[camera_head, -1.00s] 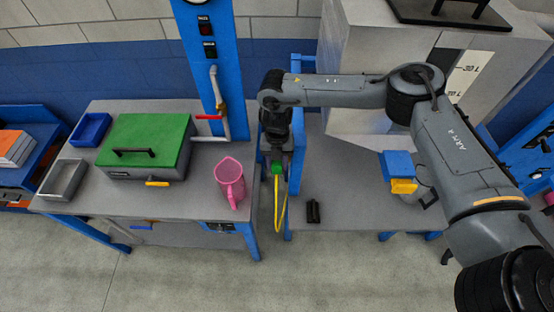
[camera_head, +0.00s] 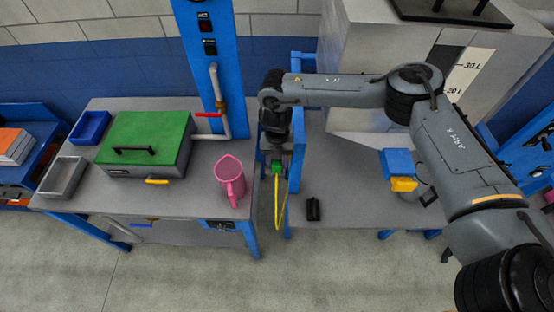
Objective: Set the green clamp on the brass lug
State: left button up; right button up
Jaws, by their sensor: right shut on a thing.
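My right gripper (camera_head: 276,158) hangs pointing down in the gap between the left bench and the blue upright post. It is shut on the small green clamp (camera_head: 277,168). A yellow cable (camera_head: 280,208) hangs in a loop below the clamp. The jaws are small and dark and partly hidden by my wrist. I cannot make out the brass lug in this view. My left gripper is not in view.
The left bench (camera_head: 90,195) carries a green-lidded box (camera_head: 145,135), a pink jug (camera_head: 230,180), a blue tray (camera_head: 90,128) and a grey tray (camera_head: 64,177). A blue post (camera_head: 295,185) stands close right of my gripper. A black object (camera_head: 313,209) lies on the right bench (camera_head: 345,195).

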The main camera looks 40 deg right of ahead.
jog(key=shift+f, duration=0.25)
jog(key=o, duration=1.2)
